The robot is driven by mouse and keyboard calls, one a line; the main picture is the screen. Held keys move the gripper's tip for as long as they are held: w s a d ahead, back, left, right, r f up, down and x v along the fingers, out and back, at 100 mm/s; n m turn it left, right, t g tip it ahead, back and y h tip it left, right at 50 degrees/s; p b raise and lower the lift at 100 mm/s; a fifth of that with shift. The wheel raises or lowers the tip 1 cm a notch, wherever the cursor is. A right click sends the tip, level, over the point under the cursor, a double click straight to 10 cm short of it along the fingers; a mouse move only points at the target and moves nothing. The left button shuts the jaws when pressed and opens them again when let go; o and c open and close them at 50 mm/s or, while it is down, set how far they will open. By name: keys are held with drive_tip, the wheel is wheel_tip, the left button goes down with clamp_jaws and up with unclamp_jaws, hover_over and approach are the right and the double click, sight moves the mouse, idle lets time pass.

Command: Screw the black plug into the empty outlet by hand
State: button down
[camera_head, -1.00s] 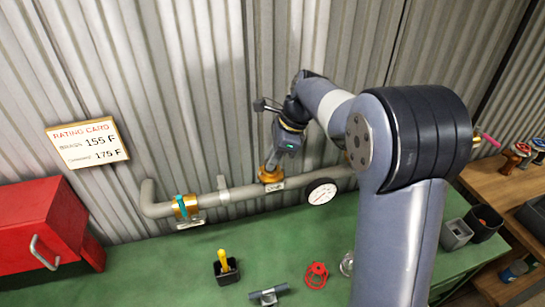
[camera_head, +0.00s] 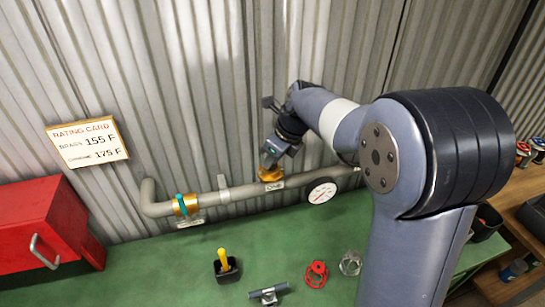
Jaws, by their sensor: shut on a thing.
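My gripper (camera_head: 268,164) points down at a brass outlet (camera_head: 271,175) on the grey pipe, beside the label with ONE on it. It is shut at the outlet's mouth. The black plug is not clearly visible; the fingers cover the spot between them and the outlet. I cannot tell whether the plug sits in the thread. Another brass outlet (camera_head: 186,206), with a teal piece in it, is further left on the pipe.
A pressure gauge (camera_head: 322,191) is right of the outlet. The green bench (camera_head: 170,265) carries a black holder with a yellow handle (camera_head: 222,258), a grey tool (camera_head: 268,294), a red ring (camera_head: 316,273) and a metal ring (camera_head: 350,264). A red box (camera_head: 45,225) is at left.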

drive_tip(key=shift+m+t+h, duration=0.3)
drive_tip(key=shift+m+t, duration=0.1)
drive_tip(key=shift+m, duration=0.7)
drive_tip(key=c, duration=1.1)
unclamp_jaws()
drive_tip(key=n, duration=0.2)
drive_tip(key=n+g+y, duration=0.1)
drive_tip(key=n, duration=0.1)
drive_tip(key=shift+w+g, duration=0.1)
drive_tip(key=shift+g, duration=0.2)
drive_tip(key=n, duration=0.2)
drive_tip(key=n+g, duration=0.1)
drive_tip(key=n, duration=0.1)
drive_tip(key=shift+w+n+g, duration=0.1)
drive_tip(key=shift+n+g, duration=0.2)
drive_tip(key=shift+n, duration=0.1)
drive_tip(key=n+g, duration=0.1)
drive_tip(key=n, duration=0.2)
drive_tip(key=shift+n, duration=0.3)
drive_tip(key=n+g+h, duration=0.1)
drive_tip(key=n+g, duration=0.1)
drive_tip(key=n, duration=0.3)
drive_tip(key=shift+w, duration=0.1)
